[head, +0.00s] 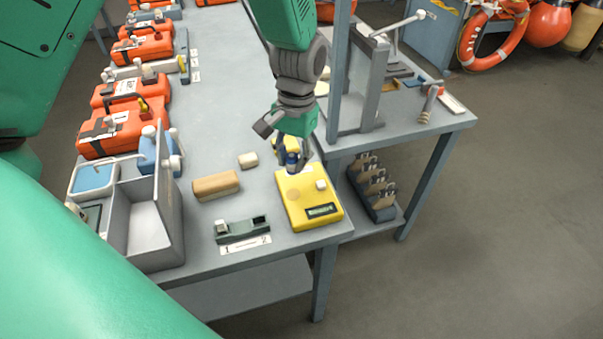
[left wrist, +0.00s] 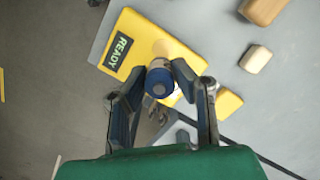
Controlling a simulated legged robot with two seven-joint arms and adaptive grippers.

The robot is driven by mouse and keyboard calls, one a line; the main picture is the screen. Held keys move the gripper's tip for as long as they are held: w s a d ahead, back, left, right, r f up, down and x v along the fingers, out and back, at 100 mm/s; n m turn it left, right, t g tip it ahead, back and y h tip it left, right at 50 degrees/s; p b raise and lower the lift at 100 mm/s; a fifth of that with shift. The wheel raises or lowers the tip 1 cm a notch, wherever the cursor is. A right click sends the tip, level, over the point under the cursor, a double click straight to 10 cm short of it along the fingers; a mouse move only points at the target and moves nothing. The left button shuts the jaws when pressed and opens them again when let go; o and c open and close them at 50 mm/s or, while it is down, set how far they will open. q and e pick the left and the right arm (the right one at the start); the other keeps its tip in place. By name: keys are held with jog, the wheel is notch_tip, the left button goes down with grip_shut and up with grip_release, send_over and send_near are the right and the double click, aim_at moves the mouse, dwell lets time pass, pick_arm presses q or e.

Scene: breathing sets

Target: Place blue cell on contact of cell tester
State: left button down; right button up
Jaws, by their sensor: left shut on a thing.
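The cell tester (head: 307,197) is a yellow box near the table's front right corner. Its display reads READY in the left wrist view (left wrist: 132,45). It has a pale round contact (head: 293,195) and a small white knob (head: 321,185) on top. My left gripper (head: 293,163) is over the tester's back edge, pointing down. In the left wrist view the gripper (left wrist: 160,82) is shut on the blue cell (left wrist: 159,82), gripped from both sides. The cell looks close to the contact, but I cannot tell whether it touches. My right gripper is not in view.
A dark green holder marked 1 and 2 (head: 242,229) lies left of the tester. A tan block (head: 216,186) and a smaller cream block (head: 248,160) lie behind it. A grey bin (head: 150,225) stands further left. Orange cases (head: 112,131) line the table's left side.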

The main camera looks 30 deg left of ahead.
aim_at(292, 195)
pick_arm(q)
notch_tip(292, 195, down, 8)
jog(key=shift+w+a+r, duration=0.1)
jog(key=shift+r, duration=0.1)
jog(key=shift+f, duration=0.3)
jog(key=c, duration=1.3)
grip_release()
jog(key=shift+f, duration=0.1)
jog(key=r, duration=0.4)
jog(key=w+r, duration=0.1)
jog(key=r, duration=0.3)
jog(key=w+r, duration=0.1)
jog(key=r, duration=0.3)
jog(key=shift+r, duration=0.1)
